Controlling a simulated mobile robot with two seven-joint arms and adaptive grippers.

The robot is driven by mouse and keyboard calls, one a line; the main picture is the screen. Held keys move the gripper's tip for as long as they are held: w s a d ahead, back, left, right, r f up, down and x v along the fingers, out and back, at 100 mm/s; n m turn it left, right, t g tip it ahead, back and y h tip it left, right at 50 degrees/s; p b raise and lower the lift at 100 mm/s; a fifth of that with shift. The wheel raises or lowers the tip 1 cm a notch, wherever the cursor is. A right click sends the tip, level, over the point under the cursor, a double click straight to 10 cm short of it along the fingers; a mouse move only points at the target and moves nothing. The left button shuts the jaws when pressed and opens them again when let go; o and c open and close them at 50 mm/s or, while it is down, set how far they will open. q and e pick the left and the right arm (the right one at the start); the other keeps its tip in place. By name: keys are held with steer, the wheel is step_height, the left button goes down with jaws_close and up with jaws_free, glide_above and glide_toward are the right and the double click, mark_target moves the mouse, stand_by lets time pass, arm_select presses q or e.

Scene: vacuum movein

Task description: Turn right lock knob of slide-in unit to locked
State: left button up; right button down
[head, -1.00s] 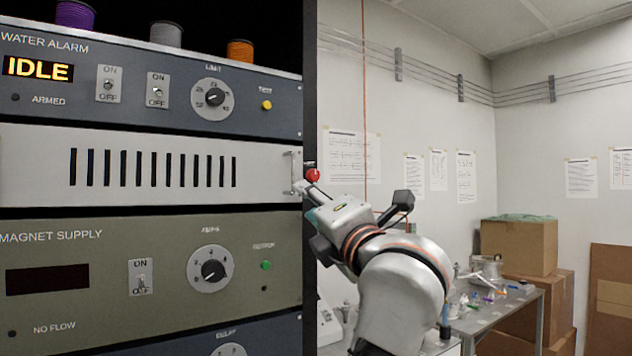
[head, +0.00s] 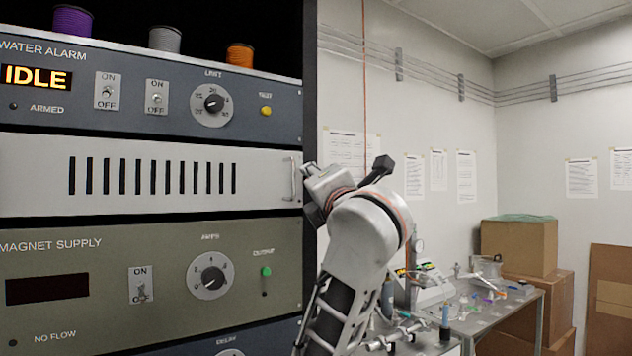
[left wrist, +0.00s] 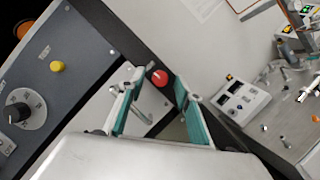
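The slide-in unit is the pale slotted panel (head: 150,207) between the water alarm and the magnet supply in the head view. Its right handle (head: 292,178) shows there. The red right lock knob (left wrist: 159,77) shows in the left wrist view, at the panel's right edge. In the head view my arm hides it. My left gripper (left wrist: 157,84) is open, its teal-padded fingers on either side of the knob in the picture. I cannot tell whether they touch it. The knob's turn position is too small to read. My right gripper is not in view.
The water alarm (head: 150,125), reading IDLE, is above and the magnet supply (head: 120,260) below. Spools stand on top. The dark rack post (head: 310,100) borders the panel. A bench (head: 500,320) with small items and cardboard boxes (head: 520,245) are at right.

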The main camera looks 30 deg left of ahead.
arm_select(q)
jaws_close()
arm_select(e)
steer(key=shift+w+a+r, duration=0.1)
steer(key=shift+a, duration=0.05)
